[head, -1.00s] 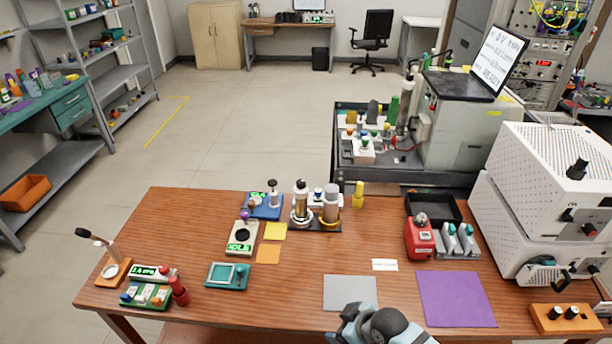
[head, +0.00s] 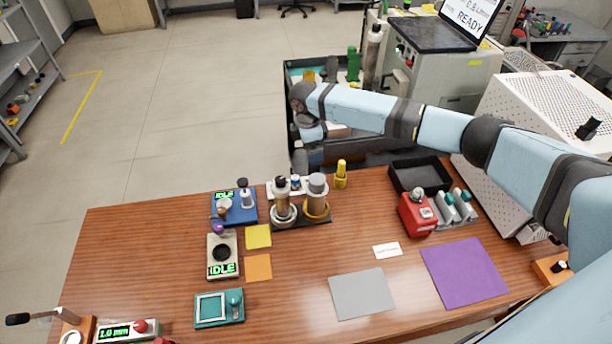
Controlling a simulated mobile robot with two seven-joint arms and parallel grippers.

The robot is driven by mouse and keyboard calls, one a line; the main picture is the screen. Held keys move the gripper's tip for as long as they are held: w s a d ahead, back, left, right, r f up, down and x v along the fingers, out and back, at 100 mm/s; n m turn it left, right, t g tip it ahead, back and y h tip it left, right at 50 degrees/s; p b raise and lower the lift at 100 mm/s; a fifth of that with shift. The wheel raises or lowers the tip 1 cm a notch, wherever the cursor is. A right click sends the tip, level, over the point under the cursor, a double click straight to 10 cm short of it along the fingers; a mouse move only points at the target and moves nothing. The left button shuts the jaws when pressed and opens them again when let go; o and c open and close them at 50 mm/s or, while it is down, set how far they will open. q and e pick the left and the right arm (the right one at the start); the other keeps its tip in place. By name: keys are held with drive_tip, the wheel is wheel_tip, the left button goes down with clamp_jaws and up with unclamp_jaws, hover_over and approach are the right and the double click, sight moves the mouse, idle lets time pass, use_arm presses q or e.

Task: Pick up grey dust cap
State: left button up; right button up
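I cannot single out the grey dust cap with certainty. Two upright cylinders stand in a dark holder (head: 303,222) near the back edge of the table. The right cylinder (head: 317,192) has a grey top, and the left cylinder (head: 281,195) has a dark top. My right arm reaches in from the right across the back of the table. Its gripper (head: 299,160) hangs beyond the back edge, over the near side of the dark bench, behind the cylinders. Its fingers are too small and dark to read. My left gripper is out of view.
A yellow bottle-like piece (head: 341,175) stands right of the cylinders. A black tray (head: 420,176) and red device (head: 417,214) are at the right. Grey (head: 362,293) and purple (head: 464,272) mats lie at the front. My arm hides part of the dark bench (head: 291,112).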

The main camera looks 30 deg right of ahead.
sight(317, 179)
drive_tip(key=f+b, duration=0.2)
drive_tip(key=shift+s+d+f, duration=0.2)
drive_tip(key=shift+s+f, duration=0.1)
drive_tip(key=shift+s, duration=0.05)
drive_tip(key=f+b, duration=0.5)
drive_tip(key=shift+d+f+b, duration=0.3)
drive_tip(key=shift+f+b, duration=0.05)
drive_tip(key=shift+s+f+b, duration=0.1)
drive_tip(key=shift+f+b, duration=0.45)
drive_tip(key=shift+b, duration=0.05)
drive_tip(key=f+b, duration=0.2)
drive_tip(key=b, duration=0.1)
drive_tip(key=f+b, duration=0.2)
drive_tip(key=shift+s+d, duration=0.1)
drive_tip(key=shift+s, duration=0.15)
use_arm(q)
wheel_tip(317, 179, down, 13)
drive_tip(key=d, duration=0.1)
use_arm(e)
drive_tip(key=c, duration=1)
